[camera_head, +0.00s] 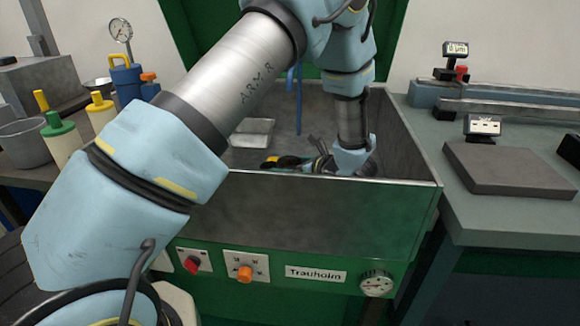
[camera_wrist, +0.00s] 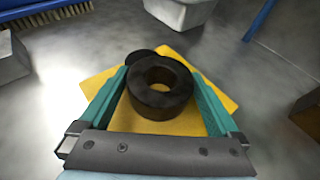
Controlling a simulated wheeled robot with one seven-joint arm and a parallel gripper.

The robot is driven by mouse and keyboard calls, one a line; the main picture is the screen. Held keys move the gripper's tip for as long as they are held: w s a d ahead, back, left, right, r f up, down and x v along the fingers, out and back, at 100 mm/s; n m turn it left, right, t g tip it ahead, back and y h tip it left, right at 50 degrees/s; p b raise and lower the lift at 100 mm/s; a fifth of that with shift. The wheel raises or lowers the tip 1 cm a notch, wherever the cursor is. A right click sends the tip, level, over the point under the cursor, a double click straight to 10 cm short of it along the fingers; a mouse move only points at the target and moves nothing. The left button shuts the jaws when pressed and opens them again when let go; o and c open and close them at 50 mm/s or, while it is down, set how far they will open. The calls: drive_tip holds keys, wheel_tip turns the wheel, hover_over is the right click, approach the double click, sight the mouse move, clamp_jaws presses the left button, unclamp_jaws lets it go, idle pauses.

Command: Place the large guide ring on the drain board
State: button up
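A thick black ring (camera_wrist: 160,87), which appears to be the guide ring, shows in the wrist view above or on a yellow cloth-like sheet (camera_wrist: 222,98). My gripper (camera_wrist: 159,72) has its teal fingers on either side of the ring, very close to its outer wall. Whether they press on it cannot be told. A flat dark round shape (camera_wrist: 139,56) shows just behind the ring. In the head view my gripper (camera_head: 318,160) is low inside the grey-walled tub (camera_head: 300,215), and the ring is hard to make out. I cannot identify the drain board for sure.
A pale tray (camera_head: 252,132) lies in the tub, with a blue rod (camera_head: 298,100) near it. A brush (camera_wrist: 45,14) lies at the upper left in the wrist view. The tub's front wall stands before my gripper. A grey slab (camera_head: 508,168) lies on the right bench.

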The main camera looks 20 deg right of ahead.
sight(295, 165)
drive_tip(key=shift+r+p, duration=0.25)
drive_tip(key=shift+p, duration=0.05)
drive_tip(key=b+v, duration=0.2)
drive_tip(key=v, duration=0.5)
drive_tip(key=shift+s, duration=0.25)
drive_tip(key=shift+d, duration=0.1)
